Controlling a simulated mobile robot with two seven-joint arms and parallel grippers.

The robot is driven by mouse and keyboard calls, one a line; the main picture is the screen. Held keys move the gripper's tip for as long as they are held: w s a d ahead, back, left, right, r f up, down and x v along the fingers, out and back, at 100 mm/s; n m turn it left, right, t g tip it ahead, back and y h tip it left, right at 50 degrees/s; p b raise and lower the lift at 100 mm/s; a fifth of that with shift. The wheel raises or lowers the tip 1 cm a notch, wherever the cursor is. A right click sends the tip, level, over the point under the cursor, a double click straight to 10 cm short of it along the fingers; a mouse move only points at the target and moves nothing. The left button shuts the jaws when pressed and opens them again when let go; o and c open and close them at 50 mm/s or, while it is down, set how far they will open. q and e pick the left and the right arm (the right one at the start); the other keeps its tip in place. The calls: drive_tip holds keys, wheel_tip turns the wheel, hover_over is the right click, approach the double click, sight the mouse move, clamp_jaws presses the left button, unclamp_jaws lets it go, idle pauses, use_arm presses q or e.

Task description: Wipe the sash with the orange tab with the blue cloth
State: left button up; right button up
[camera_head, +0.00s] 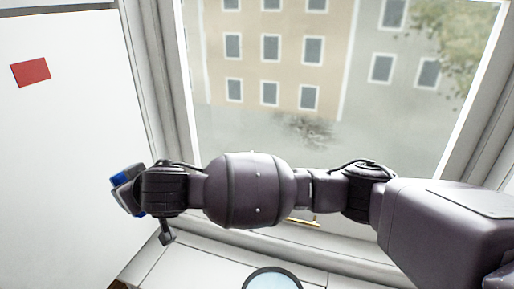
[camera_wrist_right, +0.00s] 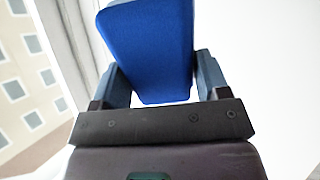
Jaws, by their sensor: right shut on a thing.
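My right gripper (camera_head: 126,189) is at the left end of my right arm, which reaches across the window from the right. It is shut on the blue cloth (camera_wrist_right: 150,50), which fills the space between its two fingers in the wrist view. In the head view only a little of the cloth (camera_head: 120,179) shows. A white panel (camera_head: 60,150) at the left bears a red tab (camera_head: 30,72). I see no orange tab. The window sash (camera_head: 180,90) in the middle has a pale frame around its glass. I cannot tell whether the cloth touches any surface. My left gripper is out of view.
A brass-coloured handle (camera_head: 303,221) shows low on the window, just below my arm. A round, dark-rimmed object (camera_head: 272,280) lies at the bottom edge on the pale sill (camera_head: 200,262). Buildings show beyond the glass.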

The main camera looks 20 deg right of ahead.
drive_tip(key=w+d+r+m+t+h, duration=0.3)
drive_tip(key=w+d, duration=0.1)
drive_tip(key=m+t+h, duration=0.2)
drive_tip(key=m+h, duration=0.9)
drive_tip(key=h, duration=0.3)
approach(270, 128)
drive_tip(key=shift+b+x, duration=0.3)
drive_tip(key=shift+x, duration=2.1)
drive_tip(key=shift+w+a, duration=0.1)
drive_tip(key=shift+w, duration=0.05)
drive_tip(key=shift+b+x, duration=0.55)
drive_tip(key=shift+x, duration=0.4)
